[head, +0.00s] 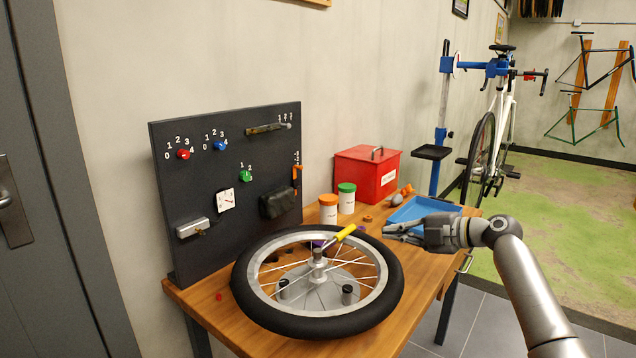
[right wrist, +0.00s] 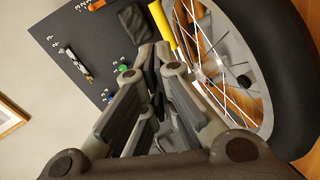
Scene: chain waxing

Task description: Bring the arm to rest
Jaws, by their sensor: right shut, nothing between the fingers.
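My right gripper (head: 388,232) comes in from the right in the head view. It is shut and empty, held above the right part of the workbench near the blue tray. The right wrist view also shows its closed fingers (right wrist: 158,62), with the wheel beyond to the right. The wheel (head: 240,285) lies flat on the bench, its black tyre around a silver rim and spokes. A yellow-handled tool (head: 345,232) rests across the wheel by the hub, apart from the gripper; its handle shows in the right wrist view (right wrist: 162,25). My left gripper is not in view.
A black panel (head: 165,150) with coloured knobs stands at the back of the wooden bench (head: 425,290). A red box (head: 365,175), two lidded jars (head: 328,212) and a blue tray (head: 425,207) stand along the back. A bicycle (head: 500,125) hangs on a stand beyond.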

